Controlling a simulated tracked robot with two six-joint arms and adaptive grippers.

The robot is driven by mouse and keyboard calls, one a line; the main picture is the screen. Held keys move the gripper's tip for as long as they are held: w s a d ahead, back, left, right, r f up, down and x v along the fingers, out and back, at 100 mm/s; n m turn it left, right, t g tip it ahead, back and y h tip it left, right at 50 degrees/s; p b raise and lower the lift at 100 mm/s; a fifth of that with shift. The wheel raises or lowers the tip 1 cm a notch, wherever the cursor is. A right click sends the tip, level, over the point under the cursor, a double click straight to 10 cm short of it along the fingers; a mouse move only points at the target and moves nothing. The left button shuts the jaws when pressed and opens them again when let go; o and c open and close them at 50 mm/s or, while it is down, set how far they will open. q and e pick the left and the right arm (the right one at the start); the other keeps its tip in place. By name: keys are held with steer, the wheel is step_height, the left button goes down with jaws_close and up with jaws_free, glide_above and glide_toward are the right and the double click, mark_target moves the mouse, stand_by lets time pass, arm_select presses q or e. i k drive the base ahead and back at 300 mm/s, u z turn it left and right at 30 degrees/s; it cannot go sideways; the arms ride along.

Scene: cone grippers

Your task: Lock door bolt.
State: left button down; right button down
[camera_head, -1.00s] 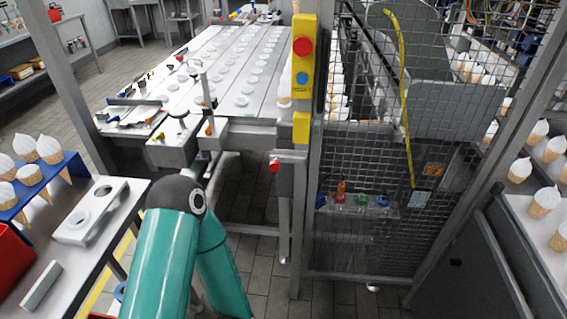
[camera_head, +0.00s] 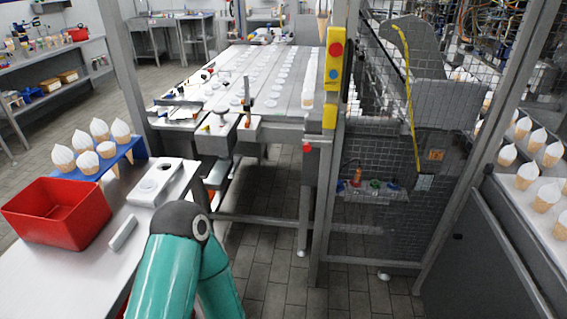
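A mesh door (camera_head: 385,150) in a metal frame stands right of centre. A yellow switch box (camera_head: 335,65) with a red and a blue button is mounted on the post at its left edge. A smaller yellow block (camera_head: 329,116) sits just below it. Below that is a red knob (camera_head: 307,148) on a grey bracket with a vertical bar, which looks like the door bolt. Whether the bolt is engaged is too small to tell. One of my teal arms bends up at the bottom, left of centre, apart from the door. Neither gripper is in view.
A side table (camera_head: 75,270) at the left holds a red bin (camera_head: 57,212), a blue rack (camera_head: 139,148) of cones and a pale plate. A conveyor table (camera_head: 225,90) stands beyond. Cones fill a surface at the far right. Tiled floor is free before the door.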

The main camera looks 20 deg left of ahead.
mark_target(307, 144)
steer(key=k, duration=0.5)
steer(key=u, duration=0.2)
steer(key=i, duration=0.45)
steer(key=u, duration=0.6)
steer(key=i, duration=1.25)
steer(key=z, duration=0.8)
